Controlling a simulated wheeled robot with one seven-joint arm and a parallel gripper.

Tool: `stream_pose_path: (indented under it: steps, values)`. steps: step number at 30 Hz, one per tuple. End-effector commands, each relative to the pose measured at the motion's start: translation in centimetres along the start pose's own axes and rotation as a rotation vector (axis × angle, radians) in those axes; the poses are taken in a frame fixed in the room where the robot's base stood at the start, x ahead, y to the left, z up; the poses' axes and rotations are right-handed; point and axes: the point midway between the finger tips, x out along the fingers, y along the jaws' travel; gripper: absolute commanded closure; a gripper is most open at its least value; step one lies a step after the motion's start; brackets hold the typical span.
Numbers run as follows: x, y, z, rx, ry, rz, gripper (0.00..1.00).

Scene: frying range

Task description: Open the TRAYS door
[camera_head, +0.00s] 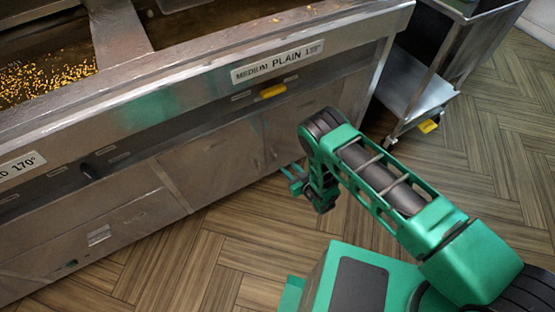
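The steel frying range has several cabinet doors along its lower front. A left lower panel (85,245) carries a small pale label (99,235), too small to read. A middle door (210,165) and a right door (300,120) are closed; I can read no TRAYS lettering on any of them. My gripper (293,179) is small in view, in front of the right part of the range and close to the lower edge of the doors. Its green fingers are partly hidden by my wrist, and I cannot tell whether they touch a door.
A sign reading MEDIUM PLAIN (278,63) is on the range's upper front, with a yellow handle (273,91) below it. A dark handle (88,171) is further left. A steel wheeled cart (415,85) stands right of the range. The wooden floor (500,180) is clear at right.

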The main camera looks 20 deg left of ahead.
Motion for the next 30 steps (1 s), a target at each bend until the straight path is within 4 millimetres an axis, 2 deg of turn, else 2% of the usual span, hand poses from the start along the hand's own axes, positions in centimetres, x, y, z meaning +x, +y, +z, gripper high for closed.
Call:
stream_pose_path:
  steps: [4,8,21,30]
  values:
    - [0.4,-0.5,0.5,-0.001,0.011,-0.008,0.70]
    - [1.9,-0.5,0.4,0.000,0.012,-0.008,0.70]
    - [8.7,-0.5,0.3,-0.001,0.011,-0.007,0.70]
    - [10.6,-0.5,0.3,0.000,0.009,-0.007,0.70]
